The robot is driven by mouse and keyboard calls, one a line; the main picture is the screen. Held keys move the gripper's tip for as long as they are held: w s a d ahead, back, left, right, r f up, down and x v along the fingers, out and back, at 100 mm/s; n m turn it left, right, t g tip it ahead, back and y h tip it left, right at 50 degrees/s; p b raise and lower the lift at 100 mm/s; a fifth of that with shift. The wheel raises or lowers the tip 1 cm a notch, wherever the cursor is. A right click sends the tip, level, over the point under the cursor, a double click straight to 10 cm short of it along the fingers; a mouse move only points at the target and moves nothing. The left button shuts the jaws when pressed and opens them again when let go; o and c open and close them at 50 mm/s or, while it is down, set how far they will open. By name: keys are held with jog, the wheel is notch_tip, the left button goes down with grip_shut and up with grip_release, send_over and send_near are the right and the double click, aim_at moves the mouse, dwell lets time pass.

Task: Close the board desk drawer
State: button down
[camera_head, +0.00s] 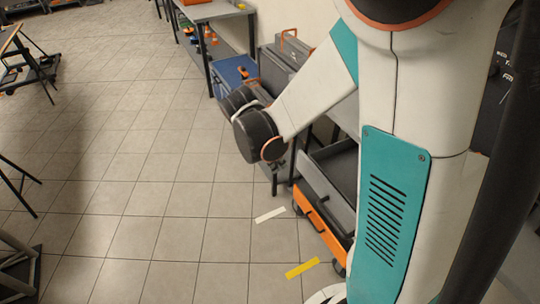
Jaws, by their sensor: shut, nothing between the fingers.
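A grey drawer (322,186) sticks out at the centre right, with its open top and empty-looking inside partly showing. I take it to be the board desk drawer. Its right part is hidden behind my arm. The desk it belongs to is mostly hidden too, so I cannot tell how far out the drawer is. My arm reaches down and left from the upper right, and its dark elbow-like joint hangs left of the drawer in the picture. My gripper cannot be made out; the arm's joints may hide it.
A low orange unit (318,226) on black wheels is below the drawer. A blue box (229,74) and a grey case (283,55) stand behind the arm. A grey table (212,11) is at the top. White (270,214) and yellow (302,268) tape strips mark the open tiled floor.

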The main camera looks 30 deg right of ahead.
aim_at(339, 142)
jog(key=d+f+b, duration=0.2)
jog(key=d+f, duration=0.1)
jog(key=d, duration=0.2)
jog(key=shift+d, duration=0.15)
jog(key=shift+w+d+f, duration=0.1)
jog(key=d, duration=1.8)
jog(key=shift+w, duration=0.3)
